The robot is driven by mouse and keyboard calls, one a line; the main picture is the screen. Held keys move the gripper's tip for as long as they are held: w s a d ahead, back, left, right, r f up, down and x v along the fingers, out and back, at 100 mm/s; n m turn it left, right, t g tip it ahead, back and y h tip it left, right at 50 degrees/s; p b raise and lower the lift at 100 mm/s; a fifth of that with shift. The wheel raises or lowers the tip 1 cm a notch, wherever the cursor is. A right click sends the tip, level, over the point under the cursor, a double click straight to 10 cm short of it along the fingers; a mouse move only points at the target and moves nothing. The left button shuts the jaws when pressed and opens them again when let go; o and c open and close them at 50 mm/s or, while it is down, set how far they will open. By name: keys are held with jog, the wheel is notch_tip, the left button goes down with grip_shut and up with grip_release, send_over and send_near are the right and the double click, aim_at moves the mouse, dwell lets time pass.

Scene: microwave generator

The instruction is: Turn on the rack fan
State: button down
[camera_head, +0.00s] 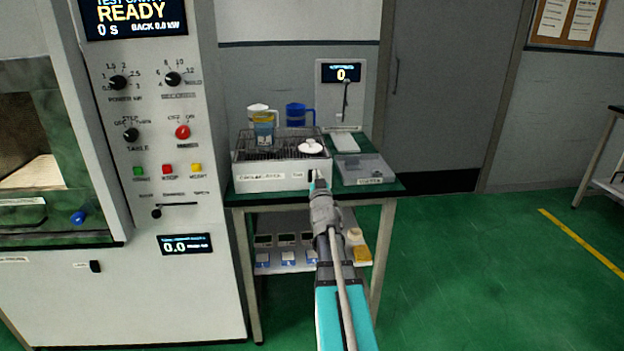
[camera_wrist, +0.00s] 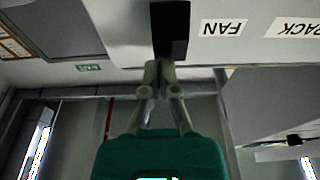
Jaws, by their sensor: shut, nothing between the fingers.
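The cooling rack (camera_head: 262,178) is a pale box with a dark wire top on a green-topped table. Its front carries a FAN label, readable upside down in the wrist view (camera_wrist: 223,28). Beside that label is a black fan switch (camera_wrist: 170,30), which meets my fingertips in the picture. My gripper (camera_wrist: 159,78) is shut and empty, its tips overlapping the switch's lower end in the wrist view; I cannot tell whether they touch it. In the head view my gripper (camera_head: 316,180) reaches the right part of the rack front and partly covers the switch.
A white mug (camera_head: 257,109), a blue mug (camera_head: 296,114), a blue-and-yellow container (camera_head: 264,133) and a white round lid (camera_head: 311,146) are on or behind the rack. A grey tray (camera_head: 365,170) sits right of it. The microwave panel (camera_head: 160,60) stands left. Floor on the right is clear.

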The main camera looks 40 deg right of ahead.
jog(key=shift+w, duration=0.1)
jog(key=shift+w+d+r, duration=0.2)
jog(key=shift+w+r, duration=0.05)
jog(key=shift+w, duration=0.2)
